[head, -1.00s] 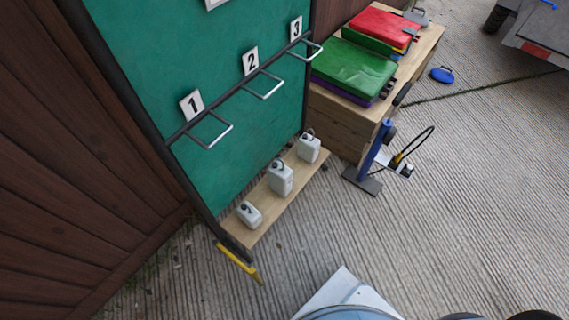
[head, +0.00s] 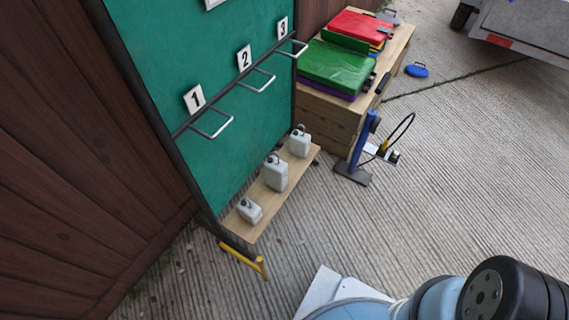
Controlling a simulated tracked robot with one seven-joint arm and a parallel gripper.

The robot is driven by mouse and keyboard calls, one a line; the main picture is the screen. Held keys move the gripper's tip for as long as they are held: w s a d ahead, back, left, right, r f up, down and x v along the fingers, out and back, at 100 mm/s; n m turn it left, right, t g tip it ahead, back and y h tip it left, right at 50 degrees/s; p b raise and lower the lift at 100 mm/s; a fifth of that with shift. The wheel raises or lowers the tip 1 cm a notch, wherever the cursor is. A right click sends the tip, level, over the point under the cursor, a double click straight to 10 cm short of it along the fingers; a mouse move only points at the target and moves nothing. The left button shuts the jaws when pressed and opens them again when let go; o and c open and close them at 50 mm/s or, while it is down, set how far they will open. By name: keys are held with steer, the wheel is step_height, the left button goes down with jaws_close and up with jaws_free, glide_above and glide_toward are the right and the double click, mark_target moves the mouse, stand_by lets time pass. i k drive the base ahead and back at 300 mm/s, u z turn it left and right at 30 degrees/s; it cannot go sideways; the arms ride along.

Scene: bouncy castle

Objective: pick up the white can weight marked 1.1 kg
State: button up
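Three pale grey-white can weights with dark caps stand in a row on a low wooden shelf (head: 262,222) at the foot of a green board. They are a short can (head: 249,210) at the near end, a taller can (head: 275,172) in the middle and a medium can (head: 299,142) at the far end. No weight marking is readable, so I cannot tell which is 1.1 kg. My gripper is not in view; only parts of my arm show at the lower right.
The green board (head: 190,60) carries numbered wire hooks (head: 258,82). A wooden crate (head: 325,115) with coloured folded mats (head: 335,66) stands behind. A blue pump stand (head: 360,150) is on the ground right of the shelf. The concrete (head: 440,200) in front is mostly open.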

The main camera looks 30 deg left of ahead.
mark_target(276, 170)
steer(key=u, duration=0.05)
steer(key=k, duration=0.35)
steer(key=u, duration=1.3)
steer(key=i, duration=0.5)
steer(key=u, duration=0.1)
